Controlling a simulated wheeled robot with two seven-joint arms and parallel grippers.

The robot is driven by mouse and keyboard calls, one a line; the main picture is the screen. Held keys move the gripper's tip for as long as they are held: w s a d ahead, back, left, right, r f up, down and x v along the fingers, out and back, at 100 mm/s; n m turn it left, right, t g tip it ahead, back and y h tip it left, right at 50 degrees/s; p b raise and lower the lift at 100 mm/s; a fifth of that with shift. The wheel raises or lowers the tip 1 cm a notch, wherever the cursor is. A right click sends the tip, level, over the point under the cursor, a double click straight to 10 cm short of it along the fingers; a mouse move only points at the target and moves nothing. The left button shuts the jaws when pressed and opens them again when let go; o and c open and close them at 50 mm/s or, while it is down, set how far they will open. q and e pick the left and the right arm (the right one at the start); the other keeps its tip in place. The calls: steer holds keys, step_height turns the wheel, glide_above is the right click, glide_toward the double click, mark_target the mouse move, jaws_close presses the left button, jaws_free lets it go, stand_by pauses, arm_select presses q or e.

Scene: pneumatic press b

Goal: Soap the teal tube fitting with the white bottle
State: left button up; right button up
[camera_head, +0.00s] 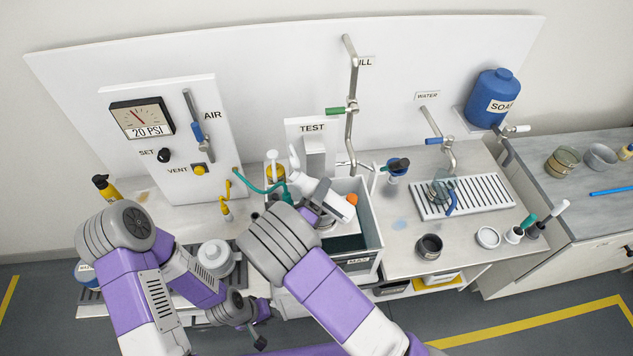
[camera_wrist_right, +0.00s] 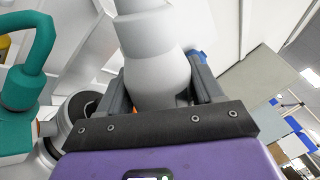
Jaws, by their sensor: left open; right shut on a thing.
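My right gripper (camera_head: 318,207) is shut on the white bottle (camera_head: 330,200), which is tilted over the grey tank in the middle of the bench. In the right wrist view the white bottle (camera_wrist_right: 157,68) sits between the fingers. The teal tube (camera_head: 258,187) runs from the panel to a fitting at the tank's left, close beside the bottle. The teal tube (camera_wrist_right: 24,72) fills the left side of the wrist view; part of the fitting is hidden by the gripper. My left gripper (camera_head: 263,326) is open and empty, low in front of the bench.
A white lidded jar (camera_head: 216,257) stands near my left arm. A dark cup (camera_head: 429,246) is right of the tank.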

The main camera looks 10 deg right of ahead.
mark_target(312, 185)
steer(key=n+p, duration=0.2)
steer(key=n, duration=0.1)
steer(key=r+n+t+p, duration=0.1)
steer(key=shift+w+a+r+y+p, duration=0.1)
steer(key=shift+a+y+p, duration=0.2)
steer(key=shift+y, duration=0.1)
steer(key=shift+n+p, duration=0.65)
steer(key=shift+n, duration=0.65)
steer(key=shift+w, duration=0.1)
steer(key=shift+r+n+y+p, duration=0.3)
steer(key=shift+r+n+p, duration=0.25)
steer(key=shift+n+p, duration=0.55)
steer(key=shift+t, duration=0.3)
steer(key=shift+a+r+n+p, duration=0.1)
steer(key=shift+r+n+p, duration=0.35)
steer(key=shift+p, duration=0.35)
steer(key=shift+r+n+y, duration=0.25)
steer(key=shift+y, duration=0.05)
steer(key=shift+f, duration=0.1)
